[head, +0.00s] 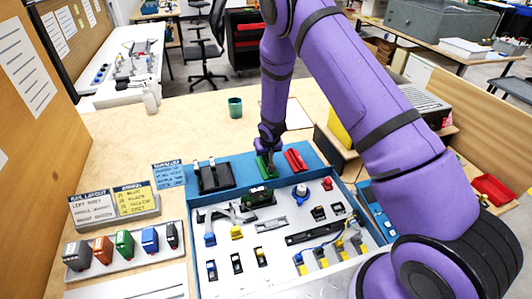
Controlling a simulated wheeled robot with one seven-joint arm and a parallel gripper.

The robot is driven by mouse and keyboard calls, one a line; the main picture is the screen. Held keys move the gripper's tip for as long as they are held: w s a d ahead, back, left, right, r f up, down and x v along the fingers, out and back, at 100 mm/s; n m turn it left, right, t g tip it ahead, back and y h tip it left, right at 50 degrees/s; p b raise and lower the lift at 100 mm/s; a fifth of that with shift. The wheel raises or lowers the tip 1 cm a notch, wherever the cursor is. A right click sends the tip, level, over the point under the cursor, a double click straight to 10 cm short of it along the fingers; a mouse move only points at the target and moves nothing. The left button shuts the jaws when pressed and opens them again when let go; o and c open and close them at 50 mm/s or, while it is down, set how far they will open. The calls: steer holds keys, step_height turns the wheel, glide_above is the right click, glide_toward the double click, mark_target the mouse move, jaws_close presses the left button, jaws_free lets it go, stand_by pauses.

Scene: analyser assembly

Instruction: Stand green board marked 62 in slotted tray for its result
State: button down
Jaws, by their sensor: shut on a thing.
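My gripper (269,151) points down at the far side of the work area, shut on a small green piece. I take this to be the green board (263,166); its number is too small to read. The board is at the blue strip, and I cannot tell whether it stands in a slot or is held just above one. A green slotted tray seems to be under it, mostly hidden by the gripper. A red slotted tray (296,160) lies just right of the gripper. A black holder (215,177) with two pale upright pieces stands to the left.
A dark green unit (260,196) stands in front of the gripper on the white panel (275,240), among several small parts and cables.

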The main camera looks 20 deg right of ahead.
steer(key=shift+f, duration=0.25)
steer(key=c, duration=0.6)
jaws_free()
steer(key=shift+c, duration=0.2)
steer(key=shift+r, duration=0.15)
steer(key=shift+r, duration=3.35)
steer(key=shift+r, duration=0.1)
